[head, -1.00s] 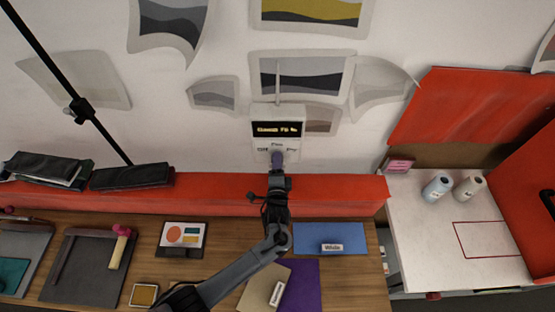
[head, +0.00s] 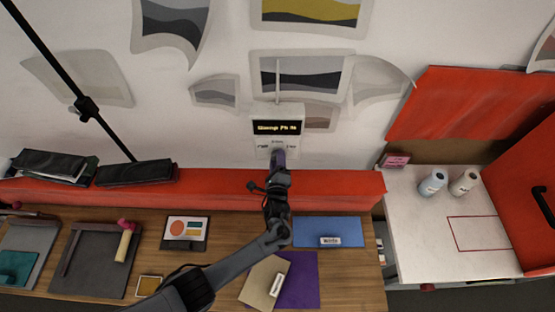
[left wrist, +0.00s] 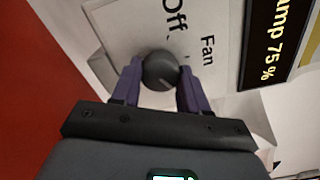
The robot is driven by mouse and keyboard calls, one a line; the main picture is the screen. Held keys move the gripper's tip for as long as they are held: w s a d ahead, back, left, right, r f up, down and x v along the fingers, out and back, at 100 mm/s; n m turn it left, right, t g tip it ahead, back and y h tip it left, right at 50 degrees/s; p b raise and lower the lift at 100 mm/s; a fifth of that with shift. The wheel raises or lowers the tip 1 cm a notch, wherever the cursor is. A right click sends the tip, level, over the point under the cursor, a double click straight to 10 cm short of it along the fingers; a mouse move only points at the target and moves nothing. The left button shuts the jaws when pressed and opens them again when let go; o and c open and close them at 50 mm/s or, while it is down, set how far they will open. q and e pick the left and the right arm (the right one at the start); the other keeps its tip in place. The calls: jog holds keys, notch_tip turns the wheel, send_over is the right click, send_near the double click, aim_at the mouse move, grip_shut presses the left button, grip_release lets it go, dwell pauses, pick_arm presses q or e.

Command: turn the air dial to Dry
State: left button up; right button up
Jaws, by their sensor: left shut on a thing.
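The control box (head: 270,142) hangs on the wall in the head view, with a lit display (head: 278,127) above its dial labels. The left wrist view shows the dark round air dial (left wrist: 160,68) close up, with the words "Off" and "Fan" on the white panel (left wrist: 135,30). The Dry label is hidden in the wrist view. My left gripper (head: 279,152) is at the box. In the wrist view its purple fingers (left wrist: 157,80) are shut on the dial, one on each side. A faint light line shows on the dial's lower right.
A red ledge (head: 225,186) runs below the box, above a wooden bench (head: 215,262) with trays and cards. Two bottles (head: 433,182) stand on the white table (head: 485,255) at right. A thin black pole (head: 50,60) slants at left.

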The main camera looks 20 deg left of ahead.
dwell(0.3)
pick_arm(q)
jog(key=o, duration=1.1)
jog(key=shift+c, duration=0.2)
jog(key=shift+s, duration=0.1)
jog(key=v, duration=1)
jog(key=shift+s, duration=0.3)
jog(key=shift+d, duration=0.15)
